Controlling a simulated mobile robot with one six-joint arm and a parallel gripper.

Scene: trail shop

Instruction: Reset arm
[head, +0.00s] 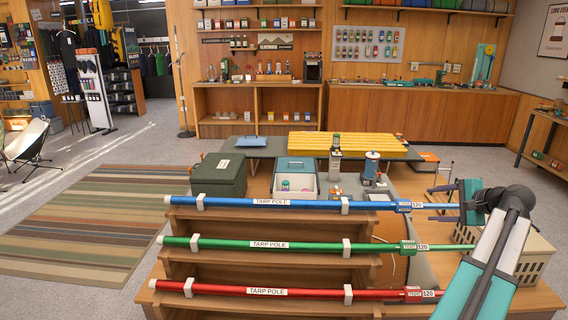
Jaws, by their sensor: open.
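My gripper (432,204) is at the right end of the blue tarp pole (300,203). Its jaws are open, one finger showing above the pole's end and one below it; whether they touch the pole I cannot tell. My teal and grey arm comes in from the lower right. The blue pole lies level in white clips at the top of a stepped wooden rack (290,225). A green tarp pole (310,245) and a red tarp pole (320,293) lie in clips on the lower steps.
Behind the rack stand a dark green box (218,175), an open grey-white bin (296,182) with small items, and a yellow slatted pad (345,145). A cream basket (535,255) sits behind my arm. Open floor with a striped rug (90,230) lies left.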

